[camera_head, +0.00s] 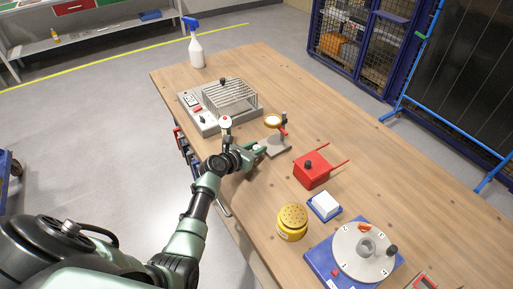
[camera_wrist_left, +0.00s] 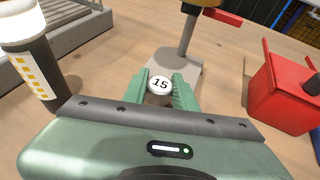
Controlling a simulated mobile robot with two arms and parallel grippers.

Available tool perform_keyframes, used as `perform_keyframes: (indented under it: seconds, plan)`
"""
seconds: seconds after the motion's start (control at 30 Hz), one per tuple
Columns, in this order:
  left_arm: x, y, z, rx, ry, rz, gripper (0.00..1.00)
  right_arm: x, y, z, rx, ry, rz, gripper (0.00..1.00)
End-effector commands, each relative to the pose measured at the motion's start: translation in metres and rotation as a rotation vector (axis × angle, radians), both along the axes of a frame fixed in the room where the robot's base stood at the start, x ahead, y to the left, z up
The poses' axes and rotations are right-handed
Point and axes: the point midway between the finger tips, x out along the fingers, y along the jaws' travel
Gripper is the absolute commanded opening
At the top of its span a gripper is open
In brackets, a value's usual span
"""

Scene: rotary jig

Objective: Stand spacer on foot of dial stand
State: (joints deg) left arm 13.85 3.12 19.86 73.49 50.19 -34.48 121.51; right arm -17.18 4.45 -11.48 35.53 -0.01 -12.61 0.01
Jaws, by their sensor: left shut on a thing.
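The spacer (camera_wrist_left: 160,85) shows in the left wrist view as a small round piece with a white top marked 15. My left gripper (camera_wrist_left: 161,91) is shut on it, with a green finger on each side. In the head view my left gripper (camera_head: 259,150) is beside the dial stand (camera_head: 283,131). The stand has a grey foot (camera_wrist_left: 187,68), an upright post and a yellow-rimmed dial (camera_head: 272,121). In the wrist view the spacer overlaps the near part of the foot; whether it touches the foot I cannot tell. My right gripper is not in view.
A red box (camera_head: 312,172) with two rods stands right of the dial stand. A grey fixture with a wire cage (camera_head: 232,96) stands behind. The table's right side is clear.

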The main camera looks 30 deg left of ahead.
Motion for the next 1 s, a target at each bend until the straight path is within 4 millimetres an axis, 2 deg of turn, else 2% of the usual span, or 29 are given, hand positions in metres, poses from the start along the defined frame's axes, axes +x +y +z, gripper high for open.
perform_keyframes:
  seconds: [1.0]
  plan:
    - [0.02, -0.01, 0.001, 0.001, -0.001, 0.001, 0.0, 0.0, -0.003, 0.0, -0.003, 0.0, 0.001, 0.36]
